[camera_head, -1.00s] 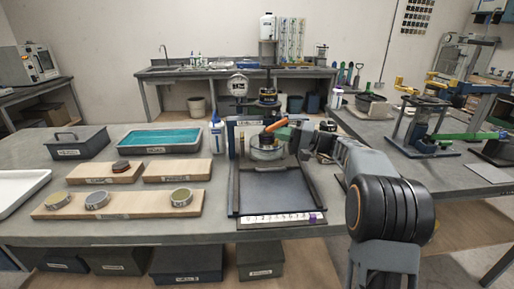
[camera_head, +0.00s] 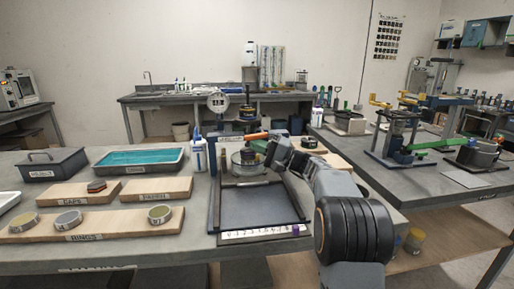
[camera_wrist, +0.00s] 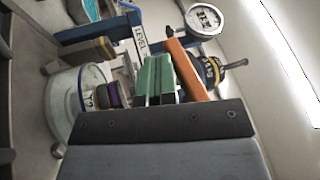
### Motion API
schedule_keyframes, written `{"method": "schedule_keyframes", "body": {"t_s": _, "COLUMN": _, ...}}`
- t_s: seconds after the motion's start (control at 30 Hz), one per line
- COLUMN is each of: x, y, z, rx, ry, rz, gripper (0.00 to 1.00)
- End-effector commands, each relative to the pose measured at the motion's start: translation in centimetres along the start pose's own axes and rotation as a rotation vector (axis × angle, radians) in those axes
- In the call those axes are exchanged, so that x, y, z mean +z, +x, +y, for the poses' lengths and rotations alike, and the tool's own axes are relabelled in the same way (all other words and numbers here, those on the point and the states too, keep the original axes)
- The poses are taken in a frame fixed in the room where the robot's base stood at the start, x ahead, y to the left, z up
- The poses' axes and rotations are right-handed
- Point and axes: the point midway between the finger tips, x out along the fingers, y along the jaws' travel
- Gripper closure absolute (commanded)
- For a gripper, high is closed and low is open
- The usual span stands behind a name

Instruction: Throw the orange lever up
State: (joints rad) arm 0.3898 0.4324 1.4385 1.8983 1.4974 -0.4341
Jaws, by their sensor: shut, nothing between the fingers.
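The orange lever (camera_head: 254,136) sticks out at the press-like stand at the back of the dark tray, nearly level with a slight tilt. In the wrist view the orange lever (camera_wrist: 184,68) is a flat bar just right of my gripper (camera_wrist: 160,76). My gripper's green fingers are shut with nothing between them. They lie alongside the lever; I cannot tell whether they touch it. In the head view my gripper (camera_head: 262,147) is small, just below the lever. A label reading "LEVEL" or "LEVER" (camera_wrist: 140,40) stands behind the fingers. The lever's lower end is hidden.
A clear round pot (camera_wrist: 78,100) is left of the fingers. The dark tray (camera_head: 258,207) lies in front. Boards with rings (camera_head: 95,226) are left.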

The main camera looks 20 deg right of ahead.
Motion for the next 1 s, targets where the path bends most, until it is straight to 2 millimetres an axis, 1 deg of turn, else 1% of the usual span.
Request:
{"method": "schedule_keyframes", "body": {"t_s": 0.5, "x": 0.0, "y": 0.0, "z": 0.0, "rx": 0.000, "ry": -0.001, "rz": 0.000, "gripper": 1.00}}
{"method": "schedule_keyframes", "body": {"t_s": 0.63, "x": -0.1, "y": -0.6, "z": 0.0, "rx": 0.001, "ry": -0.001, "rz": 0.002, "gripper": 1.00}}
{"method": "schedule_keyframes", "body": {"t_s": 0.77, "x": -0.1, "y": -2.4, "z": 0.0, "rx": 0.002, "ry": -0.001, "rz": 0.004, "gripper": 1.00}}
{"method": "schedule_keyframes", "body": {"t_s": 1.0, "x": -0.1, "y": -7.3, "z": -0.1, "rx": 0.002, "ry": -0.001, "rz": 0.004, "gripper": 1.00}}
